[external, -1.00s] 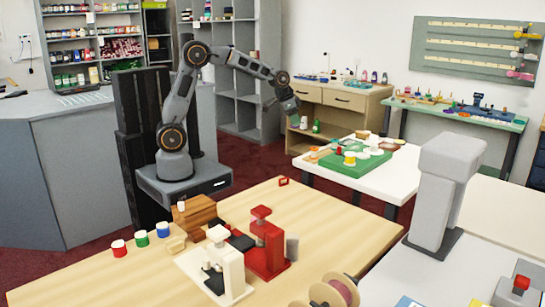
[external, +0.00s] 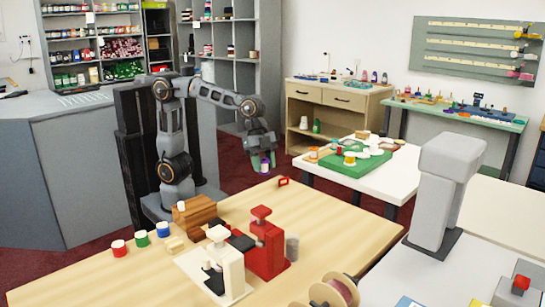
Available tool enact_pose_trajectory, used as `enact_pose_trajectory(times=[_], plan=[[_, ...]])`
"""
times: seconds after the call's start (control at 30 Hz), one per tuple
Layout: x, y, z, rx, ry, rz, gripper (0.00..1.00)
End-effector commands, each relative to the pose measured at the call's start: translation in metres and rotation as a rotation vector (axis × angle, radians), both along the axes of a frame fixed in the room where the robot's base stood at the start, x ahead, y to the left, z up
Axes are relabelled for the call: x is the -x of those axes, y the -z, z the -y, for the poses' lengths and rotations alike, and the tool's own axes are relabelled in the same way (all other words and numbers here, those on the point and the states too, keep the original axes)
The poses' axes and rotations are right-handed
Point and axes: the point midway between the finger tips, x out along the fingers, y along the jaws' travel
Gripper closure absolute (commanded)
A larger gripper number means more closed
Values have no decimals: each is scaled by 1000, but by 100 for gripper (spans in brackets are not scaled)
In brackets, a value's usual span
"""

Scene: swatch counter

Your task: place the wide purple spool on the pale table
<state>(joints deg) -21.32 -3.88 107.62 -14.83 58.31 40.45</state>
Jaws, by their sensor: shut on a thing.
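The purple spool (external: 265,166) is small in the external view. It hangs below my gripper (external: 264,159), which points down and is shut on it. The spool appears beyond the far edge of the pale wooden table (external: 335,210) in the foreground, and looks clear of any surface. Its exact height and distance from the table are hard to tell. The fingertips are too small to see in detail.
The wooden table holds red (external: 119,248), green (external: 141,239) and blue (external: 162,229) spools, a wooden block (external: 198,214), a red device (external: 266,246) and a cream device (external: 222,268). Its far right part is mostly bare. A white table (external: 392,184) with a green tray (external: 365,165) stands behind.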

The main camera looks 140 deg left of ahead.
Motion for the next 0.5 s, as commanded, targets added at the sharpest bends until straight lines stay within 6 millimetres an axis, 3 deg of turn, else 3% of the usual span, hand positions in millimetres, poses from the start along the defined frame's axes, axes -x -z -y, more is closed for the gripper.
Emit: enact_pose_trajectory(times=[0.03, 0.3, 0.5], plan=[[6, 3, 8, -1, 49, 1, 85], [15, 7, 13, 0, 157, 0, 85], [-6, 17, 9, 2, 163, -3, 85]])
